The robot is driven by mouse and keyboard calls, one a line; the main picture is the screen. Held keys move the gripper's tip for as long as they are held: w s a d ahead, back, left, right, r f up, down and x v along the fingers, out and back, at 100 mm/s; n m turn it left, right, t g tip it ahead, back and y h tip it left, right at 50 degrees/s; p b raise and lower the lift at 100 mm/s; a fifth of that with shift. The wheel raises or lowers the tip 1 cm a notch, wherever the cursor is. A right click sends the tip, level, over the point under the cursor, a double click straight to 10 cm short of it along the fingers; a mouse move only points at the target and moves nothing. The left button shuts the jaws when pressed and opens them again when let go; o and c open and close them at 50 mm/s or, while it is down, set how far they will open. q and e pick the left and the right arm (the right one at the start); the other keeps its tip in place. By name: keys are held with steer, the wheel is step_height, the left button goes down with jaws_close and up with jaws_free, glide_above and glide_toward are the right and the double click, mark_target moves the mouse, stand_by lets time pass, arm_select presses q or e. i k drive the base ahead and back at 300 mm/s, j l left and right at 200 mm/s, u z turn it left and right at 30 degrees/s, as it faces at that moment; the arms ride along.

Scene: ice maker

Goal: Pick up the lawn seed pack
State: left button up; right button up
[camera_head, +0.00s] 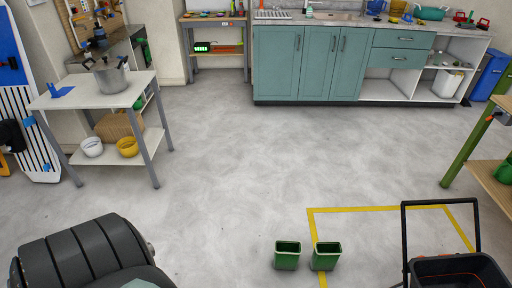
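I cannot make out a lawn seed pack anywhere in the head view. Neither of my grippers shows in this view. Two small green bins (287,255) stand side by side on the floor at the bottom centre, by the yellow floor line. What lies inside them is too small to tell.
A white table (100,92) with a metal pot (109,78) stands left. A teal cabinet (327,62) lines the back wall. A black cart (455,272) stands bottom right, a dark ribbed object (80,255) bottom left. The grey floor between is clear.

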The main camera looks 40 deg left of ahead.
mark_target(286, 257)
steer(key=u, duration=0.95)
steer(key=i+j+z, duration=0.25)
steer(key=j, duration=0.15)
